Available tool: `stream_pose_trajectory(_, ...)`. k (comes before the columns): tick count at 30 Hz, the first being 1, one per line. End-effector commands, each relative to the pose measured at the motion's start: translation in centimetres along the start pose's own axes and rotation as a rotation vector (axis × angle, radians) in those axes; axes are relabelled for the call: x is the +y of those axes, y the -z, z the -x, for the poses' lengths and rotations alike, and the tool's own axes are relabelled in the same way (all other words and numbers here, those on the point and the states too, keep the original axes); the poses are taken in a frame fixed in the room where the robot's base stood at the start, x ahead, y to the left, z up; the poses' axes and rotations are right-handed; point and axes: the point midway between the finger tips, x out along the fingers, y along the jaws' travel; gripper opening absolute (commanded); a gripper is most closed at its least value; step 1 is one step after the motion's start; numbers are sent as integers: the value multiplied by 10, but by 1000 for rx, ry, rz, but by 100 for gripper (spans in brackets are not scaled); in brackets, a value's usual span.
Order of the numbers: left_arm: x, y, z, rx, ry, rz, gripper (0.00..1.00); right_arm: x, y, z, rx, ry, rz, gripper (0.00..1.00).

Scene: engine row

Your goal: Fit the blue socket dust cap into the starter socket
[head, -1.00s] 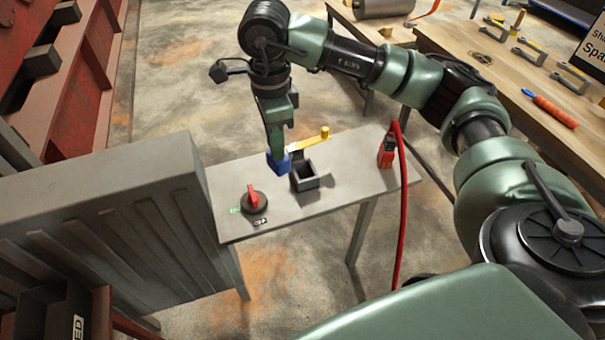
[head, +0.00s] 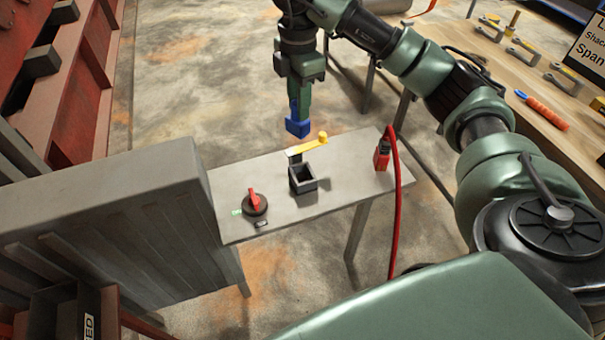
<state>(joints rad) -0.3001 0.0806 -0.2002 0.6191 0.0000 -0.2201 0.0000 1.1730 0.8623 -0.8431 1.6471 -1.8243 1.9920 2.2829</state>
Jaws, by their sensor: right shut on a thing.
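The blue dust cap (head: 298,127) is held in my right gripper (head: 299,112), which is shut on it and points down. The cap hangs above the back of the narrow grey table, beyond the socket in the picture. The starter socket (head: 302,180) is a dark, square, open-topped box standing on the table, and its opening shows empty. A yellow lever or flap (head: 306,147) is just behind the socket, partly beneath the cap in the picture. The cap and the socket are apart. My left gripper is not in view.
A red rotary switch (head: 254,202) sits on the grey table (head: 340,191), left of the socket. A red plug (head: 382,157) with a red cable stands at its right end. A grey ribbed cabinet (head: 110,195) adjoins its left end. A wooden bench (head: 562,92) with tools is at right.

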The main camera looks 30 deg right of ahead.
Motion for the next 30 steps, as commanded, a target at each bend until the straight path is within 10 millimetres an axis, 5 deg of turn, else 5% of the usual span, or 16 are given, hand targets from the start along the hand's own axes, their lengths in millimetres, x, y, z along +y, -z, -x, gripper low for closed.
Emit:
stream_pose_trajectory(6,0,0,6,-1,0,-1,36,2,-11,8,2,6,-373,0)
stream_pose_trajectory(11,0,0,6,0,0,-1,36,2,-13,2,1,11,-467,0)
stream_pose_trajectory(18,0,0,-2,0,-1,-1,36,0,-12,-55,3,17,-473,0)
stream_pose_trajectory(30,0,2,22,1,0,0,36,1,-13,-139,0,11,-473,0)
